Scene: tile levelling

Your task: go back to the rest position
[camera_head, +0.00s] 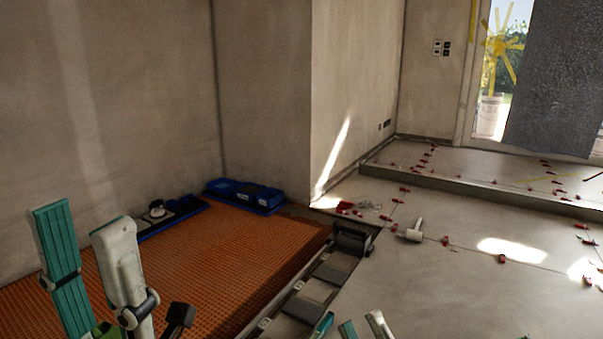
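My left gripper (80,215) is in the lower left, its two fingers pointing up. One finger shows its teal inner face, the other its white back with a teal edge. The fingers stand apart with nothing between them. My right gripper (361,320) shows only as a teal fingertip and a white fingertip at the bottom edge, right of the middle. These tips are apart, with nothing seen between them. The rest of this gripper is cut off by the frame.
Orange matting (240,240) covers the floor at left. Blue trays (222,188) stand along the wall. A rail with grey pieces (305,285) and a dark box (352,238) edges the matting. A white-headed mallet (412,232) and red clips lie on the pale floor (470,300).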

